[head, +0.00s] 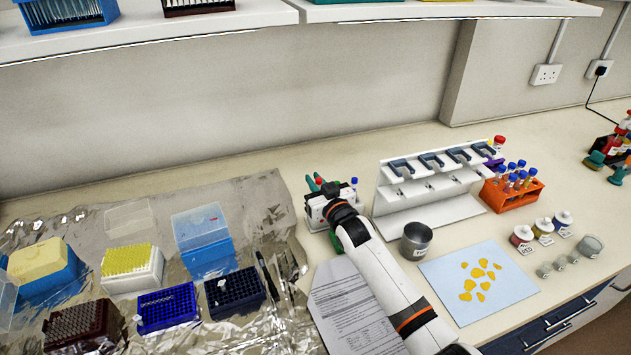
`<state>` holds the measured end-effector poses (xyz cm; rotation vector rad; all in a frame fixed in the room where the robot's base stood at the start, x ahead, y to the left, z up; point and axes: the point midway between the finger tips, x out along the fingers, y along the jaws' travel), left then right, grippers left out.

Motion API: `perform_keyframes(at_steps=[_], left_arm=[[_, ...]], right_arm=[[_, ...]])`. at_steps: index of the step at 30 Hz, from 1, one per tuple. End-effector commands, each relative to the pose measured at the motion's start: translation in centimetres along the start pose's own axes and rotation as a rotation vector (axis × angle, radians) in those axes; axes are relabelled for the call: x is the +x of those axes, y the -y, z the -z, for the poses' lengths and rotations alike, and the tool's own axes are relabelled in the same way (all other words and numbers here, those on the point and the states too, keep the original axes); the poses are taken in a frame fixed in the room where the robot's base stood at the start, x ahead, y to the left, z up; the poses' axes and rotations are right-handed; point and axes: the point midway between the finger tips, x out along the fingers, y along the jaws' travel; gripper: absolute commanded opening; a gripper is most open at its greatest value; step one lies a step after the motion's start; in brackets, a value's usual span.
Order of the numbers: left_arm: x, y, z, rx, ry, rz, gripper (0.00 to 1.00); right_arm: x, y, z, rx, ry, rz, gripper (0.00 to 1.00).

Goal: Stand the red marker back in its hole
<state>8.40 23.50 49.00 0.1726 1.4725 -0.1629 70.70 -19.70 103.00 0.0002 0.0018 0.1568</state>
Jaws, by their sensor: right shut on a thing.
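My right gripper (328,192) is at the back of the bench, left of the white pipette stand, with its arm coming in from the lower right. It is shut on the red marker (319,181), of which only a small red end shows above the gripper's body. A blue end (354,181), seemingly of another marker, stands just right of the gripper. Green pieces (311,184) show close beside the red end. The marker's hole and most of the marker are hidden behind my gripper. My left gripper is not in view.
The pipette stand (425,187) and a metal cup (416,240) stand right of my arm. An orange tube rack (512,194) is further right. Foil (281,225) with several tip boxes covers the left. A printed sheet (335,310) lies beside my arm. A shelf (150,35) overhangs the back.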

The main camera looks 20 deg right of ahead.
Motion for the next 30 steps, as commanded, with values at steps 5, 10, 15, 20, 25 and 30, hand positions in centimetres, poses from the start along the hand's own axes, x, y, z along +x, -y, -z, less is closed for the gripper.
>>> perform_keyframes(at_steps=[5,10,15,20,25,30], left_arm=[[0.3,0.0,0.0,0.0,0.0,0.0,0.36],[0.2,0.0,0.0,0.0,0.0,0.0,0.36],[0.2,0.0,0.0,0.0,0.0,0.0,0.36],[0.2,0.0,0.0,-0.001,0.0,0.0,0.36],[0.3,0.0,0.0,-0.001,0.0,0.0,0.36],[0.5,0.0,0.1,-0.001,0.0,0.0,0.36]], right_arm=[[0.0,0.0,0.4,0.0,0.0,0.0,0.0],[0.0,0.0,0.3,0.0,0.0,0.0,0.17],[0.0,0.0,0.3,0.0,0.0,0.0,0.4],[0.0,0.0,0.3,0.0,0.0,0.0,0.4],[-0.3,0.0,0.4,0.0,0.0,0.0,0.4],[-2.2,0.0,0.5,0.0,0.0,0.0,0.4]])
